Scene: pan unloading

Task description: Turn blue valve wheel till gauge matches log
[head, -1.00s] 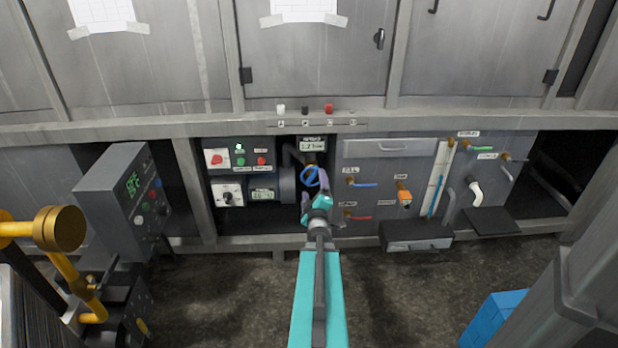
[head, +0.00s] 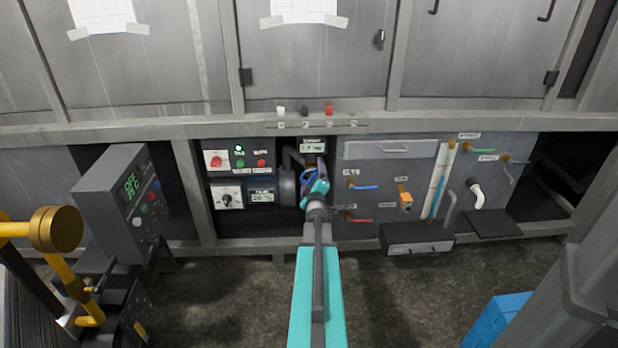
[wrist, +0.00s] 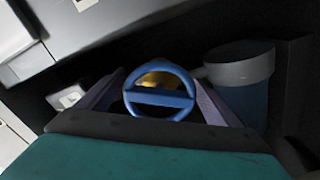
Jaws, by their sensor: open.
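The blue valve wheel (head: 308,174) is in the recess below the long rail, partly hidden by my gripper in the head view. In the wrist view the wheel (wrist: 159,91) is a blue ring with a crossbar and a brass part behind it. My gripper (head: 315,176) is open, with one finger on each side of the wheel. I cannot tell whether the fingers touch it. A small gauge display (head: 313,147) sits above the wheel; its digits are too small to read. White sheets (head: 298,10) are taped to the upper doors, their writing not legible.
A switch panel (head: 240,158) with red and green buttons is left of the wheel. A panel with a blue lever (head: 364,186) and a red lever (head: 359,220) is close on the right. A grey console (head: 125,200) stands at left, a blue crate (head: 494,318) at lower right.

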